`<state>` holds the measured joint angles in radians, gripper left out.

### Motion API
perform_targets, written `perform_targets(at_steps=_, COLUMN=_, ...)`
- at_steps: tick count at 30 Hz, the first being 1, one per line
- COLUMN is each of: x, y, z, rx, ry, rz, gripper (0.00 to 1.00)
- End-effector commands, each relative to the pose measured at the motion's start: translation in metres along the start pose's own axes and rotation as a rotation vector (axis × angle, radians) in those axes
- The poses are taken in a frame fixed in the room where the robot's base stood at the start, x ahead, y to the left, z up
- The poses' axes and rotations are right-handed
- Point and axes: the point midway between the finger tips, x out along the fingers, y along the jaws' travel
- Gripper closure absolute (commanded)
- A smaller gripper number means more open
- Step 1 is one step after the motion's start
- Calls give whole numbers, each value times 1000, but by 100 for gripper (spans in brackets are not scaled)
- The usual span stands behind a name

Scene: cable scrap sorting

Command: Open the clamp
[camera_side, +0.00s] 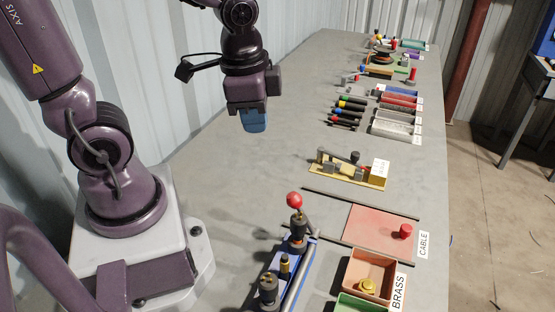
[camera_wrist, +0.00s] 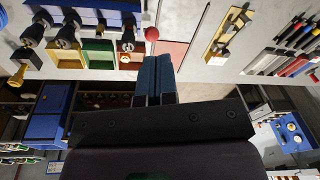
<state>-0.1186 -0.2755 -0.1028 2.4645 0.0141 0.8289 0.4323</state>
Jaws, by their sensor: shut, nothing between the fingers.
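A blue fixture (camera_side: 293,272) with black clamp-like posts stands at the lower middle of the side view. A red ball knob (camera_side: 294,199) tops the black post at its far end. In the wrist view the red knob (camera_wrist: 151,34) shows just beyond my fingertips, and the blue fixture (camera_wrist: 100,4) is at the upper left. My gripper (camera_side: 253,122) hangs above the table, apart from the fixture and empty. Its blue fingers (camera_wrist: 154,75) are together in the wrist view. I cannot tell the clamp's exact state.
An orange BRASS bin (camera_side: 375,270) and a green bin (camera_side: 352,303) lie nearby. A wooden board (camera_side: 340,176) with a small device sits farther back. The table below my gripper is clear.

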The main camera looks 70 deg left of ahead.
Motion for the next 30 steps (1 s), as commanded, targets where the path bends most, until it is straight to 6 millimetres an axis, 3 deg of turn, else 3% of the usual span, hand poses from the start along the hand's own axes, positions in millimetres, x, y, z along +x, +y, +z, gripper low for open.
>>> perform_targets(at_steps=3, x=31, y=0, z=-4, rx=356, ry=-70, rz=58, gripper=100)
perform_targets(at_steps=9, x=67, y=5, z=-10, rx=972, ry=-82, rz=155, gripper=100)
perform_targets(at_steps=13, x=80, y=8, z=-16, rx=1358, ry=-46, rz=186, gripper=100)
perform_targets(at_steps=18, x=81, y=6, z=-24, rx=1737, ry=2, rz=160, gripper=100)
perform_targets(at_steps=24, x=82, y=5, z=-26, rx=1921, ry=21, rz=148, gripper=100)
perform_targets(at_steps=30, x=91, y=6, z=-25, rx=1934, ry=21, rz=151, gripper=100)
